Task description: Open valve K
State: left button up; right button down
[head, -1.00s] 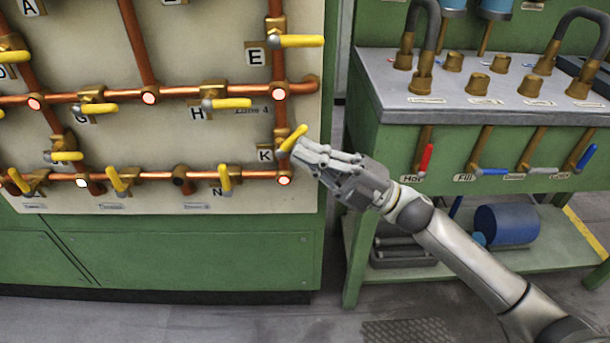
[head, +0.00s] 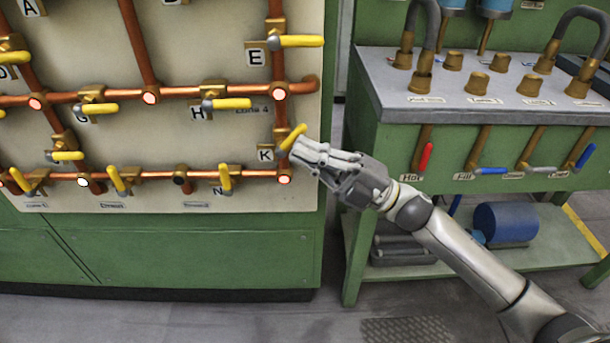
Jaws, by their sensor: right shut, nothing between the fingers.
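Valve K has a yellow lever handle (head: 293,136) that stands tilted, its upper end leaning to the right. It sits on the right-hand vertical copper pipe, beside the "K" label (head: 265,153). My right gripper (head: 302,150) is shut and empty, with its fingertips at the lower right of the lever. The fingertips look very close to the lever; I cannot tell whether they touch it. The valve body is partly hidden behind the fingers. My left gripper is not in view.
Valve E (head: 300,41) and valve H (head: 230,103) have horizontal yellow levers. Valve N's lever (head: 225,178) is near vertical. A lit lamp (head: 284,180) is below K. A green bench (head: 370,160) with red and blue levers stands at the right.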

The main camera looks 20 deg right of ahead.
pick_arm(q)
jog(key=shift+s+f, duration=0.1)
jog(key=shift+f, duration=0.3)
pick_arm(e)
jog(key=shift+w, duration=0.15)
dwell(0.5)
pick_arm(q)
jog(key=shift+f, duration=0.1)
